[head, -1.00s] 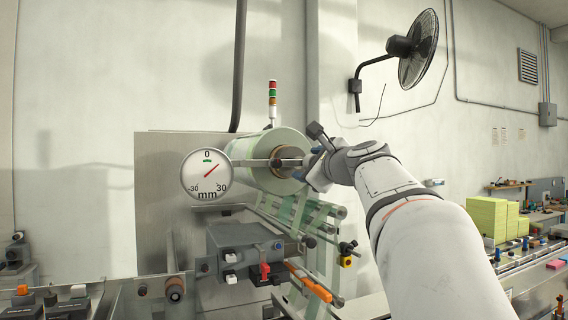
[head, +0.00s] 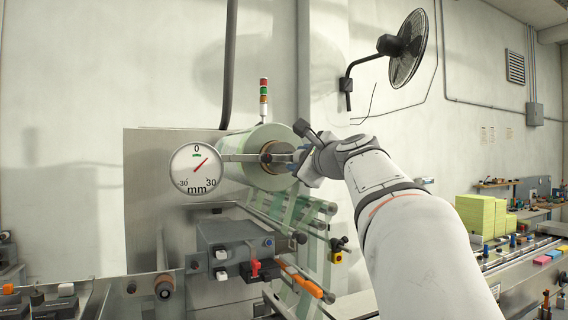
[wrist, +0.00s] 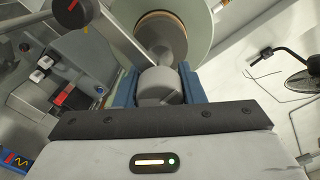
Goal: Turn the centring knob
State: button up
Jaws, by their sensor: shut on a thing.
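The centring knob (wrist: 158,86) is a grey cylinder in the wrist view, in front of the film roll's core. My gripper (wrist: 159,78) is shut on it, with one blue finger on each side. In the head view my gripper (head: 298,162) is at the right end of the film roll (head: 240,145), and it mostly hides the knob. A round white gauge (head: 188,175) marked -30, 0 and 30 mm is left of the roll. Its needle points up and right, between 0 and 30. A small green mark sits below the 0.
A grey control box (head: 235,235) with buttons and a red switch is below the roll. Film runs over several rollers (head: 320,207) under it. A wall fan (head: 406,50) is upper right, and yellow stacks (head: 480,215) stand at the right.

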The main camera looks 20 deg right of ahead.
jog(key=shift+f+n+b, duration=0.1)
jog(key=shift+n+b, duration=2.3)
jog(key=shift+n, duration=1)
jog(key=o, duration=1)
jog(key=shift+s, duration=0.1)
jog(key=s+b, duration=0.2)
jog(key=s, duration=0.5)
jog(key=shift+s+d+b, duration=0.15)
jog(key=shift+s+b, duration=0.15)
jog(key=shift+s, duration=0.05)
